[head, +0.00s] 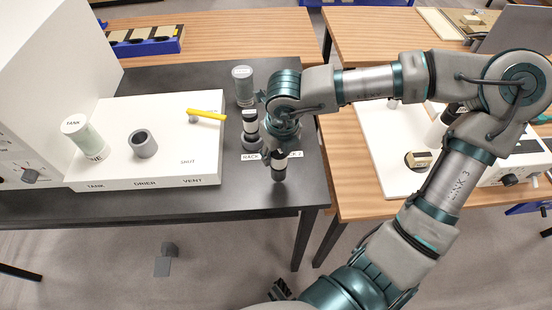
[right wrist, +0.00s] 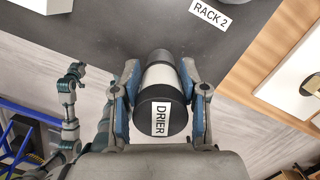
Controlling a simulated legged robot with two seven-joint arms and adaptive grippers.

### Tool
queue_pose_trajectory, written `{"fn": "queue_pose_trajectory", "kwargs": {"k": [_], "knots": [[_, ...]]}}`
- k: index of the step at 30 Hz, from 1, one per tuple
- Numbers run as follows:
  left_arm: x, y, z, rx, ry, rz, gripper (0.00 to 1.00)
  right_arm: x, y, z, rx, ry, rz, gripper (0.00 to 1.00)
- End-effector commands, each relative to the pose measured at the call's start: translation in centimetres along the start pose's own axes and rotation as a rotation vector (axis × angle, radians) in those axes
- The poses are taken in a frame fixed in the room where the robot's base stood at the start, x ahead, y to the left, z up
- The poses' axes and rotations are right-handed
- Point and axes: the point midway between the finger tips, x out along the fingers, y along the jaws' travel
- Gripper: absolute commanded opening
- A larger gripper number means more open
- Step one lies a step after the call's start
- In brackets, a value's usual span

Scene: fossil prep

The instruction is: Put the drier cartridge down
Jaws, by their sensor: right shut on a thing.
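My right gripper (right wrist: 160,98) is shut on the drier cartridge (right wrist: 177,119), a cylinder with black ends, a pale middle band and a DRIER label. In the head view the cartridge (head: 278,168) is below my right gripper (head: 280,150), at the dark bench's front edge near the RACK 2 label (head: 295,154). I cannot tell whether it touches the bench. Another black-and-pale cartridge (head: 250,125) stands upright behind the other rack label. The white panel's grey socket (head: 143,143) above the word DRIER looks empty. My left gripper (right wrist: 74,72) is small in the right wrist view; its jaws are unclear.
A TANK cylinder (head: 82,137) stands on the white panel (head: 115,108), with a yellow handle (head: 206,114) near the word SHUT. A grey-green cylinder (head: 243,85) stands at the bench's back. A wooden table (head: 340,170) lies right, across a gap.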

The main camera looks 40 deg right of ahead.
Motion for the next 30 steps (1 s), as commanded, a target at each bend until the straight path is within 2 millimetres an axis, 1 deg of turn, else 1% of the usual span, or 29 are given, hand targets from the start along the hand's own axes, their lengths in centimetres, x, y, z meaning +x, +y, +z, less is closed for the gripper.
{"fn": "queue_pose_trajectory", "kwargs": {"k": [6, 7, 11, 17, 22, 23, 24, 25, 26, 30], "knots": [[0.0, -0.2, 0.0, 0.0, -0.001, 0.0, 0.0, 2.8, 0.5, -0.6, -0.003, 0.005, -0.004, 0.0], [0.0, -0.2, 0.0, 0.0, -0.001, 0.0, 0.0, 3.1, 0.6, -0.7, -0.004, 0.004, -0.004, 0.0], [-0.1, -0.2, -0.1, 0.0, -0.001, -0.001, 0.0, 3.2, 0.6, -0.7, -0.002, 0.001, -0.004, 0.0], [0.1, -0.2, 0.1, 0.0, -0.007, -0.001, 0.0, 3.4, 0.2, -0.7, -0.002, 0.001, 0.0, 0.0], [-0.6, -0.1, -0.5, 0.0, 0.002, 0.0, 0.0, 3.5, 0.0, -0.7, -0.001, 0.002, 0.001, 0.0], [-0.8, -0.1, -0.6, 0.0, 0.005, 0.0, 0.0, 3.6, 0.0, -0.7, -0.001, 0.003, 0.001, 0.46], [-1.0, -0.1, -0.8, 0.0, 0.008, 0.0, 0.0, 3.5, 0.1, -0.7, -0.001, 0.003, 0.001, 0.56], [-1.1, -0.1, -0.8, 0.0, 0.01, 0.0, 0.0, 3.5, 0.1, -0.7, -0.001, 0.003, 0.001, 0.63], [-1.1, -0.1, -0.8, -0.001, 0.011, 0.0, 0.0, 3.5, 0.1, -0.7, -0.001, 0.002, 0.0, 0.69], [-1.0, -0.1, -0.7, -0.001, 0.007, 0.001, 0.0, 3.4, 0.2, -0.7, -0.001, 0.002, 0.0, 0.69]]}}
